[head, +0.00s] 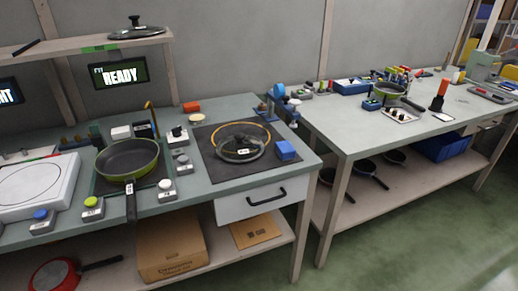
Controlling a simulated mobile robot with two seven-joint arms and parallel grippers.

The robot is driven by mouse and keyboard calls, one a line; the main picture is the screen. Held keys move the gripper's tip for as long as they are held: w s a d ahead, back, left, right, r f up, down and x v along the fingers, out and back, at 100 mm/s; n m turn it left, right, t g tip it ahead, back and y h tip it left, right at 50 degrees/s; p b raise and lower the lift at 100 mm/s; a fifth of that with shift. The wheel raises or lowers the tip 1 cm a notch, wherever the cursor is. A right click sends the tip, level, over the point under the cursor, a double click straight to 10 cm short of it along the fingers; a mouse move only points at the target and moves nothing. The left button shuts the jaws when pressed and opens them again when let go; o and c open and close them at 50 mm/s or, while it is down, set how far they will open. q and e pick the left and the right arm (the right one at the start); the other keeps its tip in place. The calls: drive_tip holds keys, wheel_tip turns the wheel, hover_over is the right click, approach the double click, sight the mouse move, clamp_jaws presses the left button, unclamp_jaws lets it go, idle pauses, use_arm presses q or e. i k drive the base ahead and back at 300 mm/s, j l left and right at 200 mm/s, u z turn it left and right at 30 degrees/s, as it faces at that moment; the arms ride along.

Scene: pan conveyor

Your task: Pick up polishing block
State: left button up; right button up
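A blue block (286,150) lies on the dark mat (211,162) near the right end of the nearer workbench; it may be the polishing block, but I cannot read a label. A glass lid (240,147) with a dark knob lies on the same mat, just left of the blue block, with an orange ring around its far side. A smaller orange-red block (191,106) sits at the back of the bench. Neither of my grippers shows in the head view.
A green pan (127,160) stands left of the mat, its handle over the front edge, with several button boxes nearby. A drawer (262,199) is shut below the mat. A blue clamp-like device (279,104) stands at the back right corner. A second workbench (350,137) holds tools.

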sight(286, 151)
drive_tip(key=i+l+u, duration=0.2)
drive_tip(key=l, duration=0.15)
drive_tip(key=l+u, duration=0.2)
drive_tip(key=l, duration=0.15)
drive_tip(key=i+l+u, duration=0.2)
drive_tip(key=l, duration=0.2)
drive_tip(key=l+u, duration=0.2)
drive_tip(key=l, duration=0.2)
